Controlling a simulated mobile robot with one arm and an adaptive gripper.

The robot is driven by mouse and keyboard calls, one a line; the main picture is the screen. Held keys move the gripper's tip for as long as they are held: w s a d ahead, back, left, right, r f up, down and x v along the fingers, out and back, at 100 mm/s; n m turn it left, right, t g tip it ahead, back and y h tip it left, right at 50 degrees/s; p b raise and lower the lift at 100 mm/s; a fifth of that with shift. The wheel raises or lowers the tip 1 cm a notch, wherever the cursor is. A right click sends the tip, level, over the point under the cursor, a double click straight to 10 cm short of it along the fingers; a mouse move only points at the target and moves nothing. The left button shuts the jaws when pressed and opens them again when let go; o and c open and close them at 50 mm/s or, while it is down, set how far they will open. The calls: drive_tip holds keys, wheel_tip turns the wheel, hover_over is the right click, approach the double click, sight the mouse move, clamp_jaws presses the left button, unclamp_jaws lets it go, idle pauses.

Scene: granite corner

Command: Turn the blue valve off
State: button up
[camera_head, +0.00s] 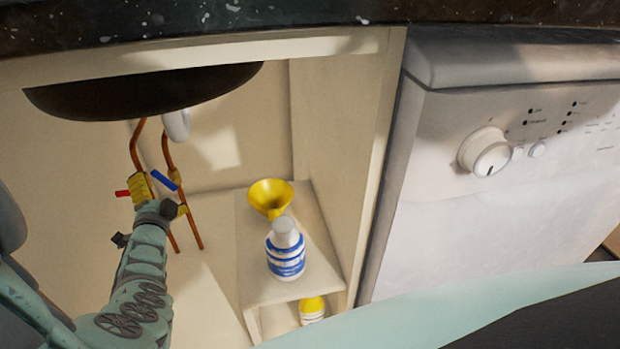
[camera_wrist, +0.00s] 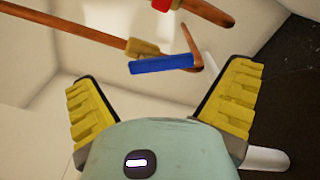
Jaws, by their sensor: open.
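The blue valve handle (camera_head: 167,180) is on the right copper pipe (camera_head: 170,155) under the sink. In the wrist view the blue handle (camera_wrist: 161,64) lies crosswise ahead of the fingers, beside a brass fitting (camera_wrist: 141,48). My gripper (camera_wrist: 166,95) is open, with one yellow-padded finger on each side and nothing between them. In the head view my gripper (camera_head: 163,196) is at the pipes, just below the blue handle; whether it touches the handle cannot be told. A red valve handle (camera_head: 123,193) is to the left, with a red part (camera_wrist: 161,4) at the wrist view's top.
A low shelf (camera_head: 320,285) right of the pipes holds a blue-and-white bottle (camera_head: 286,258) and a yellow funnel (camera_head: 270,195). The dark sink bowl (camera_head: 140,92) hangs above. A white washing machine (camera_head: 500,200) stands right of the open cabinet.

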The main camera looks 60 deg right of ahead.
sight(164, 183)
drive_tip(key=shift+b+x, duration=1.35)
drive_tip(key=shift+x, duration=0.5)
drive_tip(key=shift+c, duration=0.3)
drive_tip(key=c, duration=1)
drive_tip(key=shift+s+d+n+p, duration=0.1)
drive_tip(key=shift+d+n+p, duration=0.1)
drive_tip(key=shift+n+p, duration=0.25)
drive_tip(key=n, duration=0.3)
drive_tip(key=shift+w+a+f+n, duration=0.25)
drive_tip(key=shift+a+f+n, duration=0.05)
drive_tip(key=shift+f+n, duration=0.1)
drive_tip(key=o, duration=1.1)
drive_tip(key=shift+c, duration=0.2)
